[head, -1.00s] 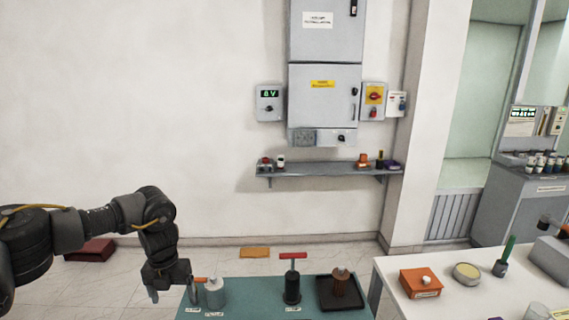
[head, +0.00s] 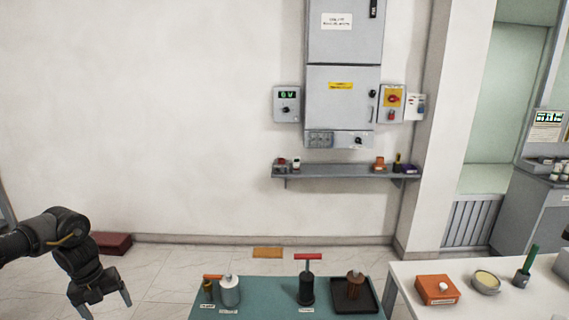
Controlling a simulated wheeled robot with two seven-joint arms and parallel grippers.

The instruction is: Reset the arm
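My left arm comes in at the left of the head view. Its gripper (head: 107,305) points down, left of the teal table, with its two fingers spread apart and nothing seen between them. The fingertips are close to the bottom edge of the picture. My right gripper does not show.
A teal table (head: 262,294) holds an orange-handled tool (head: 209,287), a silver canister (head: 230,291), a black pump with a red handle (head: 307,283), and a dark tray (head: 373,304) with a brown bushing (head: 355,284). A white table (head: 411,284) stands right. Floor between arm and teal table looks clear.

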